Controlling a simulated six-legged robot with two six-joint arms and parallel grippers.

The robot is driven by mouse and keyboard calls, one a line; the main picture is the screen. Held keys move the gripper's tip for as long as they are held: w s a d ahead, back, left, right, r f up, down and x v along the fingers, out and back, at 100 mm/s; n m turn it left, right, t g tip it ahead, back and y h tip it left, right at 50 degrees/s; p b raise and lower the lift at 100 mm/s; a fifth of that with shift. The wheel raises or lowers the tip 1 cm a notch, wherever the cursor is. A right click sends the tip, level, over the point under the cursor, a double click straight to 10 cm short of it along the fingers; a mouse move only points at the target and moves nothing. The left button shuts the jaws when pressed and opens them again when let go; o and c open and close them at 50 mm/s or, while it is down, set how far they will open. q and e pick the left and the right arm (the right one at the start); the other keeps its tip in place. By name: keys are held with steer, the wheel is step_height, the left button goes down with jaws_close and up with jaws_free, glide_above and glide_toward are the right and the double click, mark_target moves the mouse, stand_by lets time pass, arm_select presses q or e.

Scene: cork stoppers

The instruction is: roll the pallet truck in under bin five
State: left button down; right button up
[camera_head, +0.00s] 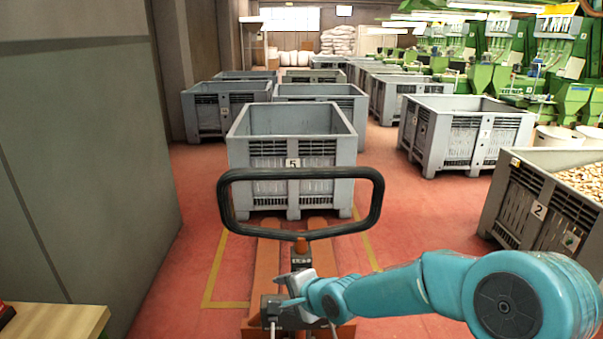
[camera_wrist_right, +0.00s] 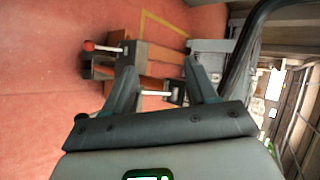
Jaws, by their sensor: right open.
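Bin five (camera_head: 292,148) is a grey slatted crate with a "5" label, standing on feet on the red floor, empty as far as I see. The orange pallet truck (camera_head: 268,262) stands in front of it, forks pointing at it. The fork ends meet the bin's lower front edge; I cannot tell whether they reach under. Its black loop handle (camera_head: 375,200) rises in front of the bin. My right gripper (camera_head: 280,291) is open by the truck's mast, below the loop. In the wrist view the open fingers (camera_wrist_right: 162,75) point toward the truck's body (camera_wrist_right: 132,57). My left gripper is out of view.
Yellow floor lines (camera_head: 212,275) flank the forks. A grey wall panel (camera_head: 80,150) stands close on the left. Bin two (camera_head: 540,205), filled with corks, is at the right. More bins (camera_head: 465,135) stand behind, with a wooden table corner (camera_head: 50,320) at lower left.

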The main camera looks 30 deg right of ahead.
steer(key=d+r+m+t+h, duration=0.15)
steer(key=d+r, duration=0.25)
steer(key=r, duration=0.7)
steer(key=m+t+h, duration=0.1)
steer(key=t+h, duration=0.1)
steer(key=t, duration=0.2)
glide_toward(306, 175)
steer(key=p+x, duration=0.5)
steer(key=x, duration=0.6)
steer(key=shift+w, duration=0.4)
steer(key=shift+s, duration=0.1)
jaws_close()
